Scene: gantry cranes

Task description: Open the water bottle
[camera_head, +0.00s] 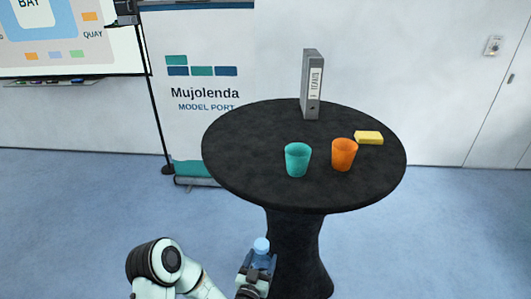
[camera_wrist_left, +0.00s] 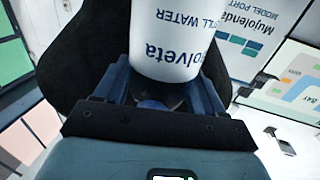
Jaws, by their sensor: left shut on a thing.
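The water bottle shows in the head view as a light blue cap (camera_head: 261,244) at its top, low in the middle of the picture. In the left wrist view the water bottle (camera_wrist_left: 167,45) fills the upper middle, with a white label reading "Solveta" and "Still Water". My left gripper (camera_head: 258,266) is shut on the bottle, with one finger on each side of it, as the left wrist view also shows (camera_wrist_left: 166,92). The cap sits above the gripper. Most of the bottle is hidden in the head view. My right gripper is not in view.
A round black table (camera_head: 235,165) stands beyond the gripper. On it are a teal cup (camera_head: 297,160), an orange cup (camera_head: 343,155), a yellow sponge-like block (camera_head: 368,138) and a grey binder (camera_head: 307,85). A banner (camera_head: 205,80) stands behind. The table's front and left are bare.

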